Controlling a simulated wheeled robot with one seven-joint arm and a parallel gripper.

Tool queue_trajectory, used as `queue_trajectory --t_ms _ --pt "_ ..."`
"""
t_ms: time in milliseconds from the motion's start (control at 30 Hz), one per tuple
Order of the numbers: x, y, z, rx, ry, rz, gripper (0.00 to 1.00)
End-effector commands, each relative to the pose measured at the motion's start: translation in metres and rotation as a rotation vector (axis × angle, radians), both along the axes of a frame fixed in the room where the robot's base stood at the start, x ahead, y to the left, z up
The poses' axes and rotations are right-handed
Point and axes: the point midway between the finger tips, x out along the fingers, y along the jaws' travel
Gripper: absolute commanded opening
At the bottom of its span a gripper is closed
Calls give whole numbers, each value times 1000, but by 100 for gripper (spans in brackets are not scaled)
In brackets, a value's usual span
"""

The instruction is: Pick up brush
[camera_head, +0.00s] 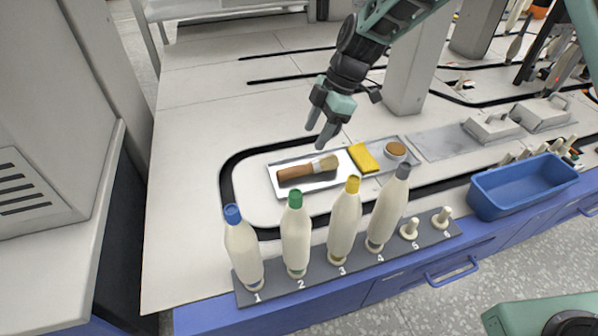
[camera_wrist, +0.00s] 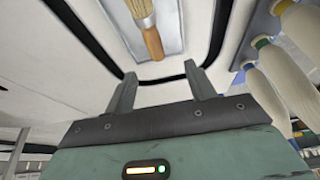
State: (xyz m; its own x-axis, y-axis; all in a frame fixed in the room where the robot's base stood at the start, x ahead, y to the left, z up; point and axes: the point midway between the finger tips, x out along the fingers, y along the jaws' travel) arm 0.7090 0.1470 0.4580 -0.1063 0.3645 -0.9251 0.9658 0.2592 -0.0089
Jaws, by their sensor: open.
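The brush (camera_head: 308,168) lies flat in a shallow metal tray (camera_head: 316,183) on the white table, its brown wooden handle to the left and pale bristles to the right. My gripper (camera_head: 320,131) is open and empty, above the table just behind the tray and apart from the brush. In the wrist view the brush handle (camera_wrist: 148,32) shows beyond the fingertips, and my gripper (camera_wrist: 160,84) has its two fingers spread. The bristle end is cut off at the top of the wrist view.
A yellow sponge (camera_head: 363,157) and a small round brown-topped item (camera_head: 396,149) lie right of the brush. Several bobbins with coloured tops stand in a numbered rack (camera_head: 312,283) in front. A blue bin (camera_head: 522,186) is at right. The table's left part is clear.

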Motion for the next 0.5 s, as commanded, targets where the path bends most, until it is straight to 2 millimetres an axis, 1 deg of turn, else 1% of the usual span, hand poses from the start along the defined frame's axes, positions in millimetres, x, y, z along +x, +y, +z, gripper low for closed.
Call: queue_trajectory --t_ms 33,167,267,400,500 --pt "2 0 -7 2 -4 7 55" --pt "4 1 -15 5 -7 19 55" --pt "2 5 -25 6 -6 20 55" --pt "0 13 -48 4 -7 21 55" --pt "-2 19 -61 5 -6 21 55"
